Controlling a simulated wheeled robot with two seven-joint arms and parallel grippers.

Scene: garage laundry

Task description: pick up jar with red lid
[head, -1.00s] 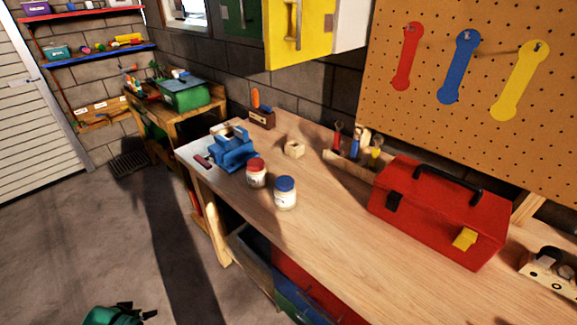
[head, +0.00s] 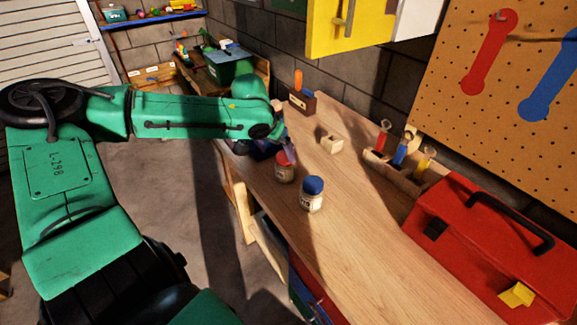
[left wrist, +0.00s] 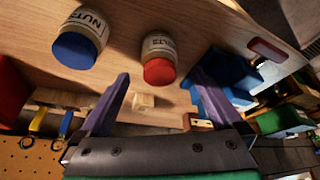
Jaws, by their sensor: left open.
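The jar with the red lid (head: 284,173) stands upright on the wooden workbench, its top partly covered by my left gripper (head: 287,147). In the left wrist view the jar (left wrist: 159,55) shows its red lid and a label, and it appears between and beyond the two purple fingertips (left wrist: 163,88). The left gripper is open and empty, close to the lid; I cannot tell whether it touches it. My right gripper is not in view.
A blue-lidded jar (head: 312,198) stands close beside the red-lidded one. A blue vise (left wrist: 228,80) is on the other side, mostly hidden by my arm in the head view. A small wooden block (head: 331,143), tool rack (head: 385,168) and red toolbox (head: 490,245) are farther along.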

